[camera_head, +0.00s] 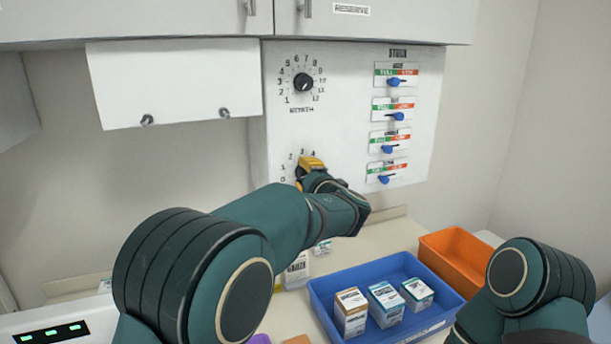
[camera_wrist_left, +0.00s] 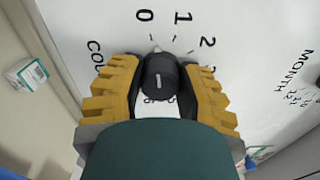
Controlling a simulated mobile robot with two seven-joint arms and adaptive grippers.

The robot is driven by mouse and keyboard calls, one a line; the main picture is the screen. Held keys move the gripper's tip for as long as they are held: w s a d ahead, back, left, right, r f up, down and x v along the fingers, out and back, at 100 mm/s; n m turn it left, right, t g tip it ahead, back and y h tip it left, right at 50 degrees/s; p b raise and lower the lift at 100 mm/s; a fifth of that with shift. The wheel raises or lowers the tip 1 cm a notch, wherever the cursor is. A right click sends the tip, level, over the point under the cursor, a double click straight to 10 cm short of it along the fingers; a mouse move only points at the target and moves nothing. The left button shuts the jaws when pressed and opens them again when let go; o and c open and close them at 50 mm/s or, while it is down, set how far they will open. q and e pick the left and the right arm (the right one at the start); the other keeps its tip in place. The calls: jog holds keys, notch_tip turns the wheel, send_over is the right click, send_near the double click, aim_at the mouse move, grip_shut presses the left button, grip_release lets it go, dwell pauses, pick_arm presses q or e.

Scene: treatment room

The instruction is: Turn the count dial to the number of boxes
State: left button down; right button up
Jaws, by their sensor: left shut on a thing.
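The count dial is a black knob (camera_wrist_left: 159,77) on the white panel (camera_head: 345,110), with 0, 1 and 2 printed around it. My left gripper (camera_head: 311,165) is shut on the knob, one yellow finger on each side in the left wrist view. The knob's white mark points up in that view, roughly between 0 and 1; the exact number is unclear. Three small boxes, an orange-marked one (camera_head: 351,311) and two teal-marked ones (camera_head: 386,304) (camera_head: 417,293), stand in the blue tray (camera_head: 320,301). My right gripper is out of view.
The month dial (camera_head: 303,83) sits above, with several blue-knobbed sliders (camera_head: 394,82) to the right. More boxes (camera_head: 297,270) stand on the counter, partly hidden by my left arm. An orange bin (camera_head: 459,262) is at the right. A white cabinet flap (camera_head: 178,85) overhangs the left.

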pick_arm(q)
jog(key=shift+m, duration=1.2)
jog(key=shift+r+m+p, duration=0.1)
jog(key=shift+m+p, duration=0.35)
jog(key=shift+m, duration=0.95)
jog(key=shift+c, duration=2.4)
grip_release()
jog(key=v, duration=1.2)
